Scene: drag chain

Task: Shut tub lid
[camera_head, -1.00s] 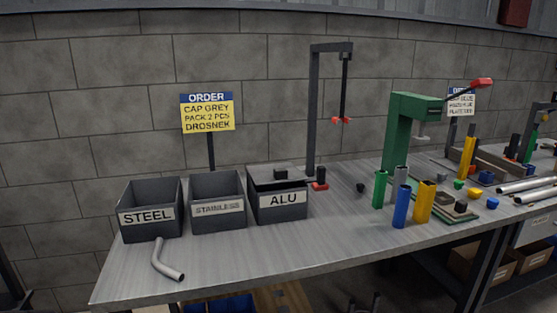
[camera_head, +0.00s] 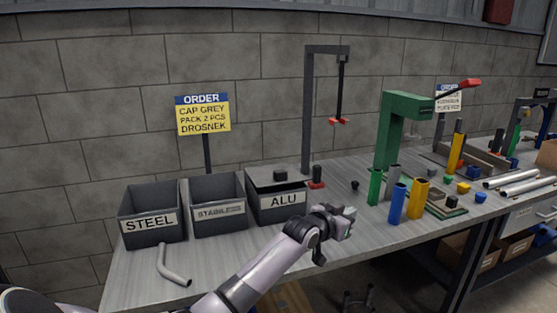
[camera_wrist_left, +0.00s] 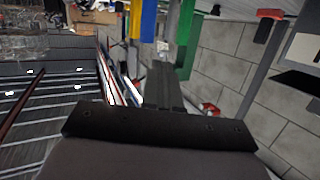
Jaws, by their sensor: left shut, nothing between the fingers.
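The dark grey ALU tub (camera_head: 283,205) stands on the bench, rightmost of the three tubs. My left gripper (camera_head: 347,222) is to the right of the ALU tub, above the bench's front part, apart from the lid. It is shut and empty. In the left wrist view my gripper (camera_wrist_left: 163,88) points toward coloured tubes, and the lid is not seen there. My right gripper is not in view.
The open STEEL tub (camera_head: 150,222) and the open STAINLESS tub (camera_head: 218,208) stand left of the ALU tub. A bent grey pipe (camera_head: 170,268) lies in front. A dark post (camera_head: 308,110) rises behind. Blue (camera_head: 397,205) and yellow (camera_head: 417,200) tubes stand right of my gripper.

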